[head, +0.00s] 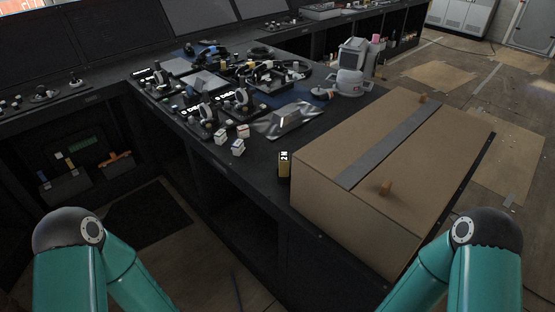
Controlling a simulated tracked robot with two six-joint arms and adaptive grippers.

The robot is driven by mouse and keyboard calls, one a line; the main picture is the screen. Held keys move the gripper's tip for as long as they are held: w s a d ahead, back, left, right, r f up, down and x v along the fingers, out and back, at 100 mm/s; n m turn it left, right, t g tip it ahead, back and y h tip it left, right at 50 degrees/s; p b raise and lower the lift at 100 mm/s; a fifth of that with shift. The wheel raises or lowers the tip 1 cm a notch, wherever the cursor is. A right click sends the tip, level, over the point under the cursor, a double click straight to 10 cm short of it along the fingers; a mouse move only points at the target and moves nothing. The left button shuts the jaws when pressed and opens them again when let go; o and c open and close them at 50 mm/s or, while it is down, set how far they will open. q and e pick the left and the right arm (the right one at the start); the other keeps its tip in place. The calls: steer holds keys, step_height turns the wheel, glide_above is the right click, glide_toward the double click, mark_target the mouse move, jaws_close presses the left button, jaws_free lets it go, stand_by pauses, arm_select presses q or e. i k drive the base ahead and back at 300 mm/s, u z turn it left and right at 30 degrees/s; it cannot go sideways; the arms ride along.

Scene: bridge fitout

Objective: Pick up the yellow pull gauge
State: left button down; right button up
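The yellow pull gauge appears to be the small upright block (284,166) with a dark front, a pale marking near its top and a yellowish side edge. It stands on the dark console top, close to its front edge, just left of the large cardboard box. Its lower part is dim and fine detail is too small to read. Only the teal links of my two arms show, at the lower left and lower right. Neither gripper is in view, and nothing of mine touches the gauge.
The large cardboard box (390,170) takes up the right of the console, beside the gauge. White small cubes (238,147) and a crumpled silver sheet (284,120) lie behind left. Cables and tools clutter the back. A grey-white device (351,68) stands behind the box.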

mark_target(283, 171)
steer(key=z, duration=0.05)
steer(key=k, duration=0.45)
steer(key=z, duration=0.15)
steer(key=i, duration=0.15)
steer(key=u, duration=1.55)
steer(key=i, duration=2.65)
steer(key=z, duration=2.2)
